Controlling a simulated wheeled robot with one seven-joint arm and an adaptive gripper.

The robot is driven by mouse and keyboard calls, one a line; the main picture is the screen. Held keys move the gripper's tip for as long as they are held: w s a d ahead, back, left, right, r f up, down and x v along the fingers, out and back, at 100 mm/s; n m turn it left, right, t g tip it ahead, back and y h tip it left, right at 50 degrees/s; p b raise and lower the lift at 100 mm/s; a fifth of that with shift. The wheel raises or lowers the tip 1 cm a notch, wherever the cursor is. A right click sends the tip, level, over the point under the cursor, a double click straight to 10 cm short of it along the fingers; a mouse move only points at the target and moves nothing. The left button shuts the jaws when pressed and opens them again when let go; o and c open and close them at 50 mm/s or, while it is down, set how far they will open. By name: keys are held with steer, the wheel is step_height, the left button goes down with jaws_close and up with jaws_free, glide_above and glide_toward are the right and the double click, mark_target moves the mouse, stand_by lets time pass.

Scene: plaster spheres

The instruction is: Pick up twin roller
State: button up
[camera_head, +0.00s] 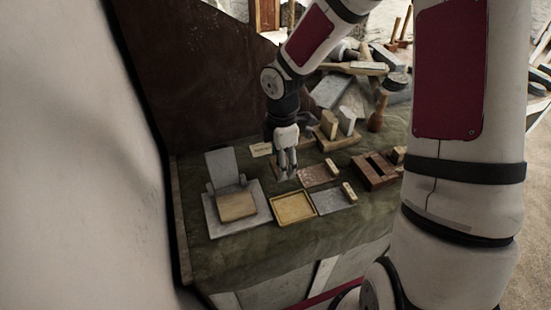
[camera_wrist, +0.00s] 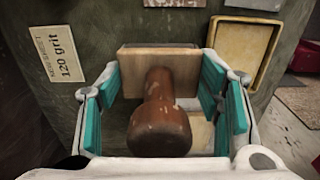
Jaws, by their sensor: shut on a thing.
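My gripper (camera_head: 287,172) points down over the green cloth, between the card and the red-brown board in the head view. In the wrist view its teal-padded fingers (camera_wrist: 165,85) close on the ends of a tan wooden block. A thick, worn brown handle (camera_wrist: 162,115) stands up from this block toward the camera. I take block and handle as the twin roller (camera_wrist: 138,62); its underside and any rollers are hidden. In the head view the fingers mostly hide it. I cannot tell whether it touches the surface below.
A yellow-rimmed tray (camera_head: 293,207) lies in front of my gripper; a grey stand with a tan block (camera_head: 237,207) is to the left. A red-brown board (camera_head: 318,175) and slotted wooden rack (camera_head: 373,171) are to the right. A "120 grit" card (camera_wrist: 58,53) lies to the left.

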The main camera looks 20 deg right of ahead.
steer(key=s, duration=0.4)
steer(key=s+d+r, duration=0.1)
steer(key=s, duration=0.3)
steer(key=s+d+p, duration=0.1)
steer(key=s, duration=0.3)
steer(key=shift+s+d+r, duration=0.15)
steer(key=shift+s+d, duration=0.05)
steer(key=shift+s, duration=0.2)
steer(key=o, duration=0.4)
steer(key=shift+c, duration=1)
